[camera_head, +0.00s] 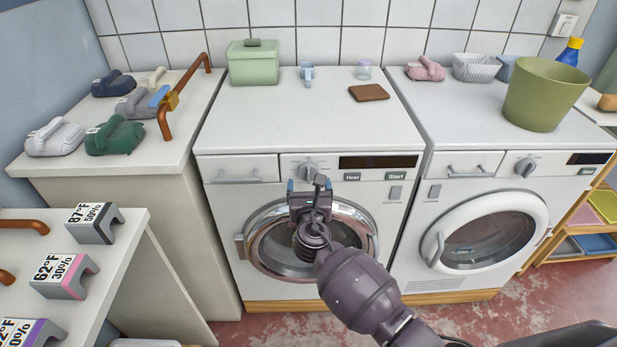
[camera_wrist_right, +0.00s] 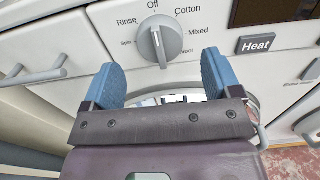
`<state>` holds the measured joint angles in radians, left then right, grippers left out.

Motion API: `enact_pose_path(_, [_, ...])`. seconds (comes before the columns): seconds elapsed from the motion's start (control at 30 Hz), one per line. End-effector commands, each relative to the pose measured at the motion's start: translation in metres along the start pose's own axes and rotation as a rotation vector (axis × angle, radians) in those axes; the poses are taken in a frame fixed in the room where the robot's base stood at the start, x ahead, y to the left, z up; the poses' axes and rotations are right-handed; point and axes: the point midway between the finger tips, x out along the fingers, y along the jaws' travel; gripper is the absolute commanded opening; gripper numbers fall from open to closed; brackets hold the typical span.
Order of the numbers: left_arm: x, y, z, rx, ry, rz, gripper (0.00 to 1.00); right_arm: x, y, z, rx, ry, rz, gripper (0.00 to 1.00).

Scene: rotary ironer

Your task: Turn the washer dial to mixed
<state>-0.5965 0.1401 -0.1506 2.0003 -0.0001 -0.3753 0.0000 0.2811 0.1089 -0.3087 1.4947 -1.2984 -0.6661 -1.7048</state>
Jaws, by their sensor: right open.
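The left washing machine (camera_head: 228,215) has a grey dial (camera_head: 308,168) on its front panel. In the right wrist view the dial (camera_wrist_right: 160,43) sits among the labels Rinse, Off, Cotton and Mixed, with some smaller ones. Its raised ridge stands nearly upright, its top towards Off. The Mixed label (camera_wrist_right: 198,32) is to the dial's right. My right gripper (camera_head: 309,184) is open and empty just in front of and below the dial. In its wrist view the blue fingers (camera_wrist_right: 161,72) are spread to either side below the dial, apart from it. My left gripper is not in view.
Heat (camera_wrist_right: 257,44) and Start (camera_head: 397,176) buttons and a dark display (camera_head: 378,162) are right of the dial. A drawer handle (camera_head: 235,180) is to its left. The round door (camera_head: 262,262) is behind my right arm. A second washer (camera_head: 436,262) stands to the right.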

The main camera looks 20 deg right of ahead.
Motion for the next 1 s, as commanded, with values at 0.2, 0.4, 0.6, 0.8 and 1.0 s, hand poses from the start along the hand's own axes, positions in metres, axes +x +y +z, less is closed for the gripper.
enact_pose_path(0.2, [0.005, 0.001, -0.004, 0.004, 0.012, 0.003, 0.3, 0.029, 0.0, -0.001, 0.0, 0.0, 0.001, 0.84])
enact_pose_path(0.4, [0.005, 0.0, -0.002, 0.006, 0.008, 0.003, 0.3, 0.04, 0.0, -0.001, 0.002, 0.001, 0.0, 0.84])
enact_pose_path(0.6, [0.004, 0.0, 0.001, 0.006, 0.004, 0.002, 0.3, 0.042, 0.0, 0.0, 0.002, 0.001, 0.0, 0.84])
enact_pose_path(0.8, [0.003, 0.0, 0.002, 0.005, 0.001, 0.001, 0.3, 0.041, 0.0, 0.0, 0.002, 0.001, 0.0, 0.67])
enact_pose_path(1.0, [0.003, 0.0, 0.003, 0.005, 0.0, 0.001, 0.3, 0.041, 0.0, 0.0, 0.002, 0.001, 0.0, 0.36])
